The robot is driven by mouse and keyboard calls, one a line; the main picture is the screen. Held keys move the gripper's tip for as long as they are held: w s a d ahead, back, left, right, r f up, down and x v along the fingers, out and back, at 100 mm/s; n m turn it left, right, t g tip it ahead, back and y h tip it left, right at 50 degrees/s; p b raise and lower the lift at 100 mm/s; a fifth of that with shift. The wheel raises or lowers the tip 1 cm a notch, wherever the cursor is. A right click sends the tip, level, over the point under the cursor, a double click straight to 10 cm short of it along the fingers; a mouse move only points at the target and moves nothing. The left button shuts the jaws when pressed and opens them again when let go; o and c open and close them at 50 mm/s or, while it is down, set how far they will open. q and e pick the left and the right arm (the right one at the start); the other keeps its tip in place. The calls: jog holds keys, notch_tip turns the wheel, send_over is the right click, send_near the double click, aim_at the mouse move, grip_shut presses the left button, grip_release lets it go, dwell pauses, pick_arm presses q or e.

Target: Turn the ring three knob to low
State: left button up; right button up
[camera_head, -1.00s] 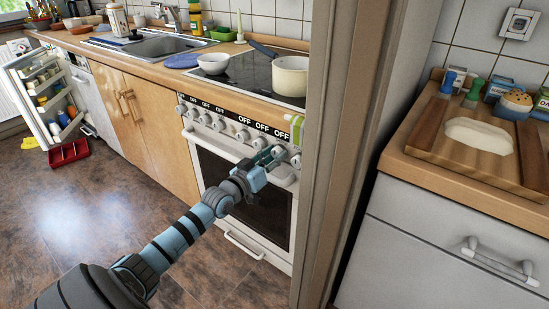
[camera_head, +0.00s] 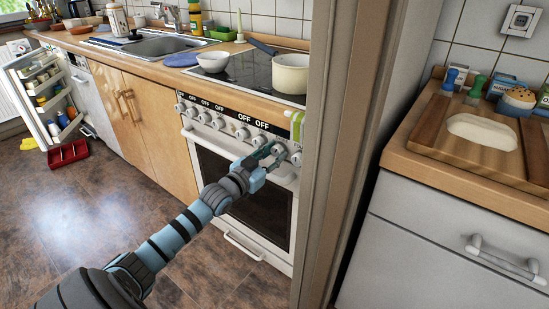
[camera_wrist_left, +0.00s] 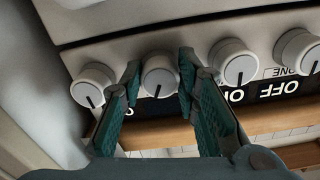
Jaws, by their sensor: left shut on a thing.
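The stove's white knobs run along its front panel (camera_head: 228,121). My left gripper (camera_head: 268,155) has its fingers on either side of the knob second from the right (camera_head: 281,150). In the left wrist view, upside down, the fingers are shut on this knob (camera_wrist_left: 160,76), whose dark pointer line shows. The label beside it is mostly hidden by a finger. The neighbouring knob (camera_wrist_left: 233,62) has a label that looks like OFF. No label reading "three" is legible. My right gripper is not in view.
The white oven door handle (camera_head: 284,174) is just below the knobs. A green-and-white cloth (camera_head: 297,124) hangs at the counter edge. A cream pot (camera_head: 291,76) sits on the hob. A door frame (camera_head: 335,180) stands close on the right.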

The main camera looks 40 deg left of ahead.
pick_arm(q)
jog(key=shift+f+m+b, duration=0.15)
jog(key=shift+m+b, duration=0.4)
jog(key=shift+m, duration=0.65)
jog(key=shift+a+m+b, duration=0.1)
jog(key=shift+m+b, duration=0.3)
jog(key=shift+m, duration=0.7)
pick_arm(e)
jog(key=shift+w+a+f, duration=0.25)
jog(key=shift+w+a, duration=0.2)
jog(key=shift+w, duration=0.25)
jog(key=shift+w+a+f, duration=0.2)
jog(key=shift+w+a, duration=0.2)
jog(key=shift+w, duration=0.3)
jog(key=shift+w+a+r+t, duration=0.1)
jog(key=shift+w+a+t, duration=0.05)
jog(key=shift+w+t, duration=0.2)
pick_arm(q)
jog(key=o, duration=1.2)
jog(key=shift+c, duration=0.2)
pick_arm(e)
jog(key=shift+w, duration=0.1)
